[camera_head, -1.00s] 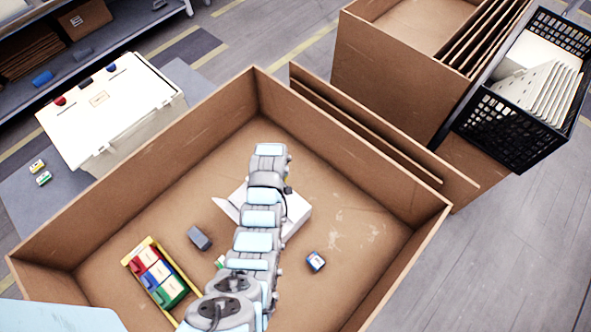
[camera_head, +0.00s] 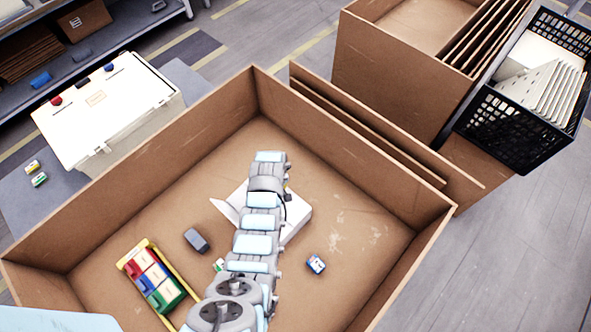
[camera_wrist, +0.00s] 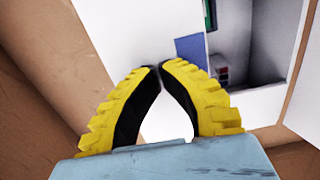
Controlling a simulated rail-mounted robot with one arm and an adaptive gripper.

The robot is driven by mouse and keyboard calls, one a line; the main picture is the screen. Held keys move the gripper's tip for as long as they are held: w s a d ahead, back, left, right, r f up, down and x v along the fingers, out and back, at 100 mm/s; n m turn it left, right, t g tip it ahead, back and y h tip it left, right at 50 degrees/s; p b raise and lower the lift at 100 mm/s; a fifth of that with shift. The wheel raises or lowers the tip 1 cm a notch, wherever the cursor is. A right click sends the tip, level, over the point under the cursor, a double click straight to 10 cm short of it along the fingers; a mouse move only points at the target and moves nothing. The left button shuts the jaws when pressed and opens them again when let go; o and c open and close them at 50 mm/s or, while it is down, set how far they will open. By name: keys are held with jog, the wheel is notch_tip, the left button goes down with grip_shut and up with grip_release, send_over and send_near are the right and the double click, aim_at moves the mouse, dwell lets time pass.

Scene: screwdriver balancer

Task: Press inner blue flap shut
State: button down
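The white box (camera_head: 297,214) sits open in the large cardboard bin, partly hidden behind my arm. A white flap (camera_head: 227,211) sticks out to its left. In the wrist view, the box's open cavity (camera_wrist: 236,42) is at the upper right, with a small item inside. The blue flap (camera_wrist: 190,48) shows as a small blue patch beside the cavity, just beyond my fingertips. My gripper (camera_wrist: 161,67) has yellow fingers with black pads, and their tips are together with nothing seen between them. I cannot tell whether the tips touch the box. The head view hides my gripper.
Cardboard bin walls (camera_head: 340,140) surround the box. A black crate (camera_head: 520,130) stands outside at right. The bin floor right of the box is clear.

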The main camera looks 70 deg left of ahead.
jog(key=shift+w, duration=0.15)
jog(key=shift+w+a+b, duration=0.25)
jog(key=shift+w+b, duration=0.15)
jog(key=shift+r+p, duration=1.85)
jog(key=shift+r, duration=1.7)
